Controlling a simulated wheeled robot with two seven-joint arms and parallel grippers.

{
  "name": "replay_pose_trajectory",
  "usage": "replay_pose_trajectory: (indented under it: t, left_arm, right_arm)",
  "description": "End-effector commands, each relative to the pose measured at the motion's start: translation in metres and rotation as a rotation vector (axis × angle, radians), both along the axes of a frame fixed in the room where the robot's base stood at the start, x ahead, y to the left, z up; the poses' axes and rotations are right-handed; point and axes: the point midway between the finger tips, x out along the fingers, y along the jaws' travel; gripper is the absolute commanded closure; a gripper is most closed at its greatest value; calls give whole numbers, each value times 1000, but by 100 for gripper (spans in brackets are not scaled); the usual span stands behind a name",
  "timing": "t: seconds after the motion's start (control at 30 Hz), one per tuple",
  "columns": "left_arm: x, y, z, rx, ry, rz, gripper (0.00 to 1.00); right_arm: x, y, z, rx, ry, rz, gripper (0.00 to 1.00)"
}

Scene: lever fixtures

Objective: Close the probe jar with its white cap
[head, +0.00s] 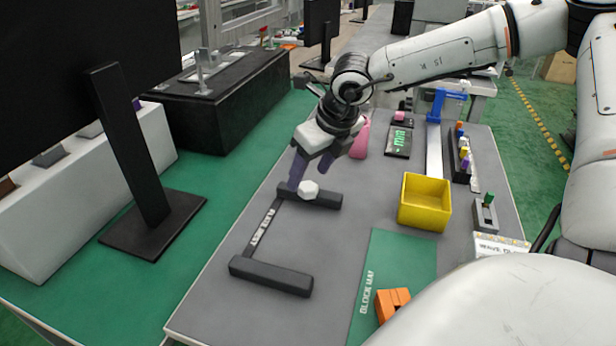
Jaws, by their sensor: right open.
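A small white faceted piece (309,190), which looks like the white cap, shows at the far dark bar (326,199). I cannot tell whether it rests on the bar or on something hidden. My right gripper (311,173) has dark purple fingers and is open. It points down just above and behind the white piece, with one finger close to its left side; I cannot tell if they touch. No jar is clearly recognisable in the head view. My left gripper is not in view.
A near dark bar (271,276) is joined to the far one by a lettered strip. A yellow bin (425,203), a green mat (393,262), orange blocks (393,304) and a pink object (360,140) are on the grey table. A black monitor stand (135,150) stands left.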

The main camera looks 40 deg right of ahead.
Motion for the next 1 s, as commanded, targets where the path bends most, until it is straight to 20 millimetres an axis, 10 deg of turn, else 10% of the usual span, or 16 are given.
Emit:
replay_pose_trajectory:
  t: [0.63,0.87,1.0]
  left_arm:
    - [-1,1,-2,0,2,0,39]
    - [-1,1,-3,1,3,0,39]
    - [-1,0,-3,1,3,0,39]
  right_arm:
    - [11,0,-27,0,-1,0,43]
    - [11,0,-27,0,-1,-1,80]
    - [11,0,-27,0,0,-1,84]
